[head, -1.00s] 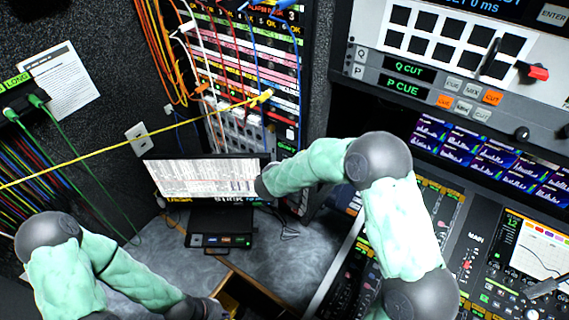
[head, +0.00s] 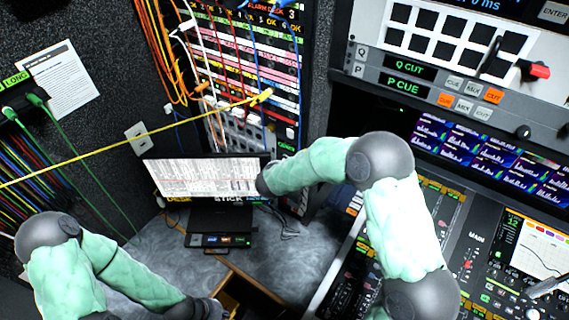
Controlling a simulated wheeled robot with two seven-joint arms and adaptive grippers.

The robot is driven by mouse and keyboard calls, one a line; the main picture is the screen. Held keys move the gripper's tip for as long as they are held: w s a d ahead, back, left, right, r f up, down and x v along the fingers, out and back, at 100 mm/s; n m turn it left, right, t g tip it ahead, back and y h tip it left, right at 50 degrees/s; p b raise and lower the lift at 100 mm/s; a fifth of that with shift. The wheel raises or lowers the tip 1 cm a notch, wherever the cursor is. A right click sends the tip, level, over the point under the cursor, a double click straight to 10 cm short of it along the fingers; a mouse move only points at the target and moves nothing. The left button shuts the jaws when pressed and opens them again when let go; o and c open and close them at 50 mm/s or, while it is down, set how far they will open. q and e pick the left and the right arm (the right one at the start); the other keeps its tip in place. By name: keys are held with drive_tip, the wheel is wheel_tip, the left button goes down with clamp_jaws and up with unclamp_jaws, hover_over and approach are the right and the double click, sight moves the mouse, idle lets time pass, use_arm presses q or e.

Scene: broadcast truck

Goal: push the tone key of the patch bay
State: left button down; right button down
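The patch bay (head: 240,90) is the tall rack at the back, with rows of coloured strips and red, white, blue and yellow cords across it. I cannot make out which of its keys is the tone key. My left arm comes in low on the left, and its gripper (head: 214,309) shows only in part at the bottom edge, below and well apart from the patch bay. Its fingers cannot be made out. My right arm bends across the middle and its dark wrist end overlaps the monitor's right edge. My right gripper does not show.
A lit monitor (head: 200,176) stands on the grey desk (head: 285,265), with a small key box (head: 217,240) in front. A yellow cable (head: 120,148) runs across to the patch bay. A mixing console (head: 475,245) and a screen bank (head: 480,155) fill the right.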

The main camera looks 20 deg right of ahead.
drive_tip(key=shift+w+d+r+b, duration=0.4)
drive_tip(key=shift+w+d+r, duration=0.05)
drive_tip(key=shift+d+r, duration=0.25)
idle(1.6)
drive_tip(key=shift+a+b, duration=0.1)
drive_tip(key=shift+b, duration=0.3)
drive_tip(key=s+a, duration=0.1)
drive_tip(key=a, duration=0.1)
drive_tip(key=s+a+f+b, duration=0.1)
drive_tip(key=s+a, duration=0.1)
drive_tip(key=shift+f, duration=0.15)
idle(0.5)
idle(0.8)
